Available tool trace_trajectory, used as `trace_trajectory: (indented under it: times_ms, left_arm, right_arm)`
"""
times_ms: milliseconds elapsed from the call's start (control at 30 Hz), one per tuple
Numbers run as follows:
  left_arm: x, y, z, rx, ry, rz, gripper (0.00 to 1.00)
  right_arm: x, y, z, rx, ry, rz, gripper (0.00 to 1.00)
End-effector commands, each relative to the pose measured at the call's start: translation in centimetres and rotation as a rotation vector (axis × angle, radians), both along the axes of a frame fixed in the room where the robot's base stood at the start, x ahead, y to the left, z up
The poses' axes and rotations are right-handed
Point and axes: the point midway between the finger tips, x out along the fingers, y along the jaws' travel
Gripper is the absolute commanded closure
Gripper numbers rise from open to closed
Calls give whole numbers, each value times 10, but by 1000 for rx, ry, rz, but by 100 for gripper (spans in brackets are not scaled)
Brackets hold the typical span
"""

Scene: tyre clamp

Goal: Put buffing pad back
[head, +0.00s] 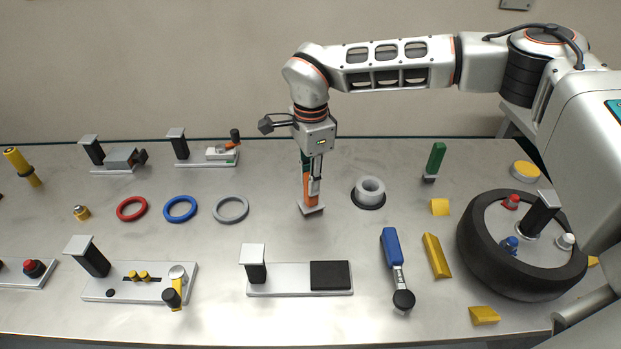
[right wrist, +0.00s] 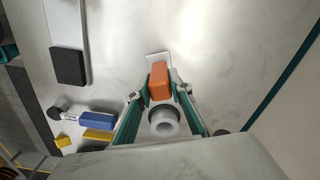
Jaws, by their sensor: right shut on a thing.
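My right gripper (head: 312,182) points straight down over the middle of the table. It is shut on an upright orange block with a flat pale grey plate under it, which I take for the buffing pad (head: 311,209). In the right wrist view the orange block (right wrist: 159,80) sits between the two fingertips (right wrist: 160,92), the pale plate showing beyond it. The plate is at or just above the table; I cannot tell whether it touches. My left gripper is not in view.
A grey ring on a dark base (head: 369,190) stands just right of the gripper. A stand with a black pad (head: 330,274) lies in front. A blue-handled tool (head: 391,248) and the tyre (head: 480,262) are to the right. Coloured rings (head: 180,209) lie left.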

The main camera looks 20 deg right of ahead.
Motion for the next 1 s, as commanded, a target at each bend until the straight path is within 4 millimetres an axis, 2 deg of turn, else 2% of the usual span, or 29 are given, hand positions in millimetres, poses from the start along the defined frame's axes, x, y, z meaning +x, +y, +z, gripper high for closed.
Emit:
trace_trajectory:
  times_ms: [67,100,133,567,767,1000]
  left_arm:
    - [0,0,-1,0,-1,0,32]
    - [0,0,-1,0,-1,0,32]
    - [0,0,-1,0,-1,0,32]
    - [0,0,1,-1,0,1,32]
    - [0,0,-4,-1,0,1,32]
    - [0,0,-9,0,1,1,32]
  right_arm:
    - [0,0,-3,0,1,0,100]
    - [0,0,-3,0,1,0,72]
    - [0,0,-3,0,1,0,64]
    - [0,0,3,0,0,0,63]
    - [1,0,31,0,-4,-1,63]
    - [1,0,81,0,-3,-1,63]
